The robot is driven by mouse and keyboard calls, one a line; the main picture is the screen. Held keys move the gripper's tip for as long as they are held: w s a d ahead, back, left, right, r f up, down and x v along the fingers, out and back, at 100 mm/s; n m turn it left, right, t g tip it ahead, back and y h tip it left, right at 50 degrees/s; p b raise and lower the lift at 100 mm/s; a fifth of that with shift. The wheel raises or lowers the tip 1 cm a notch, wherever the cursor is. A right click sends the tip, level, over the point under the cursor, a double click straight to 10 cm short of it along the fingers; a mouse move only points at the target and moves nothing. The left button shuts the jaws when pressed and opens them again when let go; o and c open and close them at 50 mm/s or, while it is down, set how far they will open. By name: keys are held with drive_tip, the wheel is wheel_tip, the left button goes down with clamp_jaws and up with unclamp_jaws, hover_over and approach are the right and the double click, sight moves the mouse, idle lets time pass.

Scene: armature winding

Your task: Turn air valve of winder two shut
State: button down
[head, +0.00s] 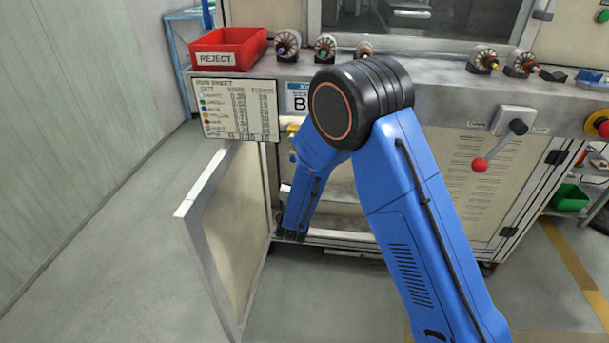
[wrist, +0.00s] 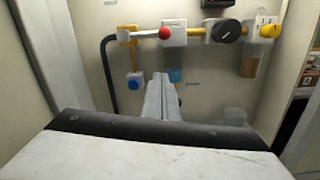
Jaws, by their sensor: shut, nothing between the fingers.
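Inside the open cabinet, a yellow pipe (wrist: 190,32) runs across the back wall in the wrist view. At its left end is a valve with a pale lever ending in a red ball (wrist: 165,33); the lever lies roughly along the pipe. No label naming winder two is readable there. My gripper (wrist: 160,76) is shut and empty, below the red ball and apart from it in the picture. A blue knob on a white plate (wrist: 136,81) is left of the fingers. In the head view my arm hides most of the cabinet inside, and the fingers cannot be made out.
A black round knob (wrist: 225,32) and a yellow fitting (wrist: 270,31) sit right along the pipe. A dark hose (wrist: 104,70) drops at left. The open door (head: 228,235) stands left of my arm. A red-ball lever (head: 480,165) is on the cabinet's outside.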

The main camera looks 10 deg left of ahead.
drive_tip(key=w+d+r, duration=0.1)
drive_tip(key=w+r, duration=0.3)
drive_tip(key=w, duration=0.2)
drive_tip(key=shift+a+r, duration=0.1)
drive_tip(key=shift+r, duration=0.05)
idle(0.5)
